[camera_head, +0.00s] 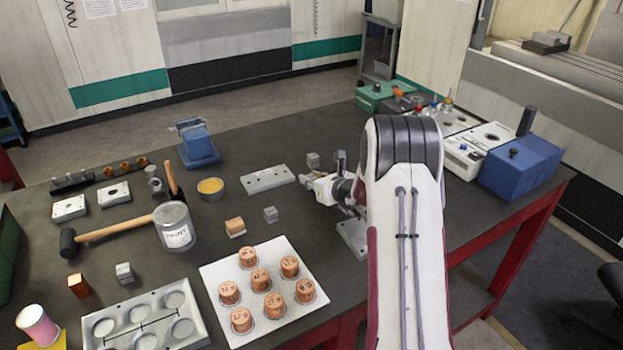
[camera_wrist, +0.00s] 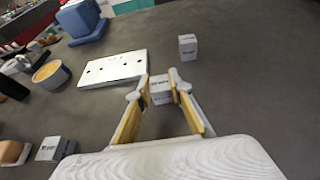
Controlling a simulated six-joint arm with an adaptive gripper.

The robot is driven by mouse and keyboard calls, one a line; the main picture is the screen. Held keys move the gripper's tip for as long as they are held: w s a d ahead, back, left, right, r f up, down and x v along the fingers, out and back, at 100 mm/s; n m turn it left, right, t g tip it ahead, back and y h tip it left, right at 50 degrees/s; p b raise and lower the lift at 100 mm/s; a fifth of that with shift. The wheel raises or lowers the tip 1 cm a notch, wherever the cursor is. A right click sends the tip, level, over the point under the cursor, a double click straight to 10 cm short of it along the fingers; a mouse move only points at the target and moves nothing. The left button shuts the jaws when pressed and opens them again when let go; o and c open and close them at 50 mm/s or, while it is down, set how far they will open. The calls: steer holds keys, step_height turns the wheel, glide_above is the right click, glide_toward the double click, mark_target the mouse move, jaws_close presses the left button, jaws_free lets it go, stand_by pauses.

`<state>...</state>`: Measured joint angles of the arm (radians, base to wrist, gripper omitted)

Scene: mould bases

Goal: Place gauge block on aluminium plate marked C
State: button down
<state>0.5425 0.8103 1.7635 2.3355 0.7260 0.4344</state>
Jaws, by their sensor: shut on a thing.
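My gripper (camera_head: 318,184) reaches down over the table right of the middle. In the wrist view my gripper (camera_wrist: 161,88) is shut on a small grey gauge block (camera_wrist: 161,93) with blurred dark print. Its height above the table is hard to tell. A pale metal plate with holes (camera_head: 267,179) lies just left of the gripper; it also shows in the wrist view (camera_wrist: 97,70). Another plate (camera_head: 352,238) lies partly hidden under my arm. Two smaller plates (camera_head: 69,207) (camera_head: 114,194) lie at the left. I cannot read a letter C on any plate.
Loose grey blocks stand beyond the gripper (camera_head: 313,160) and nearer the front (camera_head: 270,214). A blue box (camera_head: 520,167) stands right.

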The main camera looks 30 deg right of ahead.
steer(key=shift+f, duration=0.1)
stand_by(0.3)
steer(key=c, duration=1.8)
jaws_free()
steer(key=shift+v, duration=6.05)
